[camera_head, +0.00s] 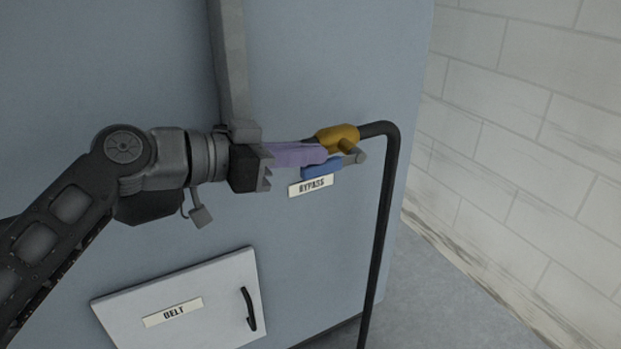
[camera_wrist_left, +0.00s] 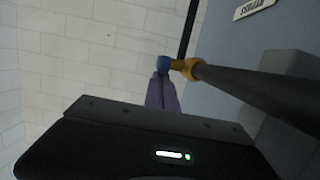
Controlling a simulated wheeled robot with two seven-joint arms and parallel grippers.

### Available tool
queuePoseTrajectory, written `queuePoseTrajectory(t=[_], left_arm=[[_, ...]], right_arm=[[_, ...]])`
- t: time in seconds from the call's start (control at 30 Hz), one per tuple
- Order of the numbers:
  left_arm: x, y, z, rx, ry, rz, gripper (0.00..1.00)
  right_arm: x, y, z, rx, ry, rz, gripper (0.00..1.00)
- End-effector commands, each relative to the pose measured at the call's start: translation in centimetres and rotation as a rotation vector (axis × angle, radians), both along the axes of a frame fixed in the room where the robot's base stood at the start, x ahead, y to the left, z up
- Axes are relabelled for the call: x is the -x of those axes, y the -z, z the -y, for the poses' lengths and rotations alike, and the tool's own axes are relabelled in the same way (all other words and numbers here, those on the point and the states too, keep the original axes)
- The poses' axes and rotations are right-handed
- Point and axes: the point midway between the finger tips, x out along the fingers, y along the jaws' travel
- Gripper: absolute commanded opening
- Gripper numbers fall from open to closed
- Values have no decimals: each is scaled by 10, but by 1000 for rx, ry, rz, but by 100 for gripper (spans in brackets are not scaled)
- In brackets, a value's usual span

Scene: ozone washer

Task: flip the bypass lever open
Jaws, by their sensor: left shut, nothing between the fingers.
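The bypass lever has a blue handle (camera_head: 322,171) and sits at a yellow valve body (camera_head: 338,137) on a black pipe, just above the BYPASS label (camera_head: 311,186). My left gripper (camera_head: 322,154) comes in from the left with its purple fingers shut. The fingertips are right beside the valve and the blue handle. I cannot tell whether they touch. In the left wrist view the purple fingers (camera_wrist_left: 162,92) point at the blue handle (camera_wrist_left: 164,64), with the yellow valve (camera_wrist_left: 188,68) to its right. The right gripper is in neither view.
The black pipe (camera_head: 379,220) bends down from the valve to the floor. A grey vertical duct (camera_head: 229,70) runs down the blue-grey cabinet (camera_head: 330,60). A panel labelled BELT (camera_head: 205,290) with a black handle is lower left. A white brick wall (camera_head: 520,120) stands at right.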

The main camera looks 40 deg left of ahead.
Motion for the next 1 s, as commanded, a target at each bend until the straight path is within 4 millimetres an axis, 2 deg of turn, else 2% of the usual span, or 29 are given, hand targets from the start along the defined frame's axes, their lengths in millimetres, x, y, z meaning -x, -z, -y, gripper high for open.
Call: queuePoseTrajectory(t=[0.03,0.2,0.73,0.87,1.0], left_arm=[[1,7,0,3,1,12,0],[2,6,0,11,2,34,0],[1,4,0,11,3,35,0],[-2,-4,1,10,2,37,0],[-9,-24,4,11,2,38,0]], right_arm=[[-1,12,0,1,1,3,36],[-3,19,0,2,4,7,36],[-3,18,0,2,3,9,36],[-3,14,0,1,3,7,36],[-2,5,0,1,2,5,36]])
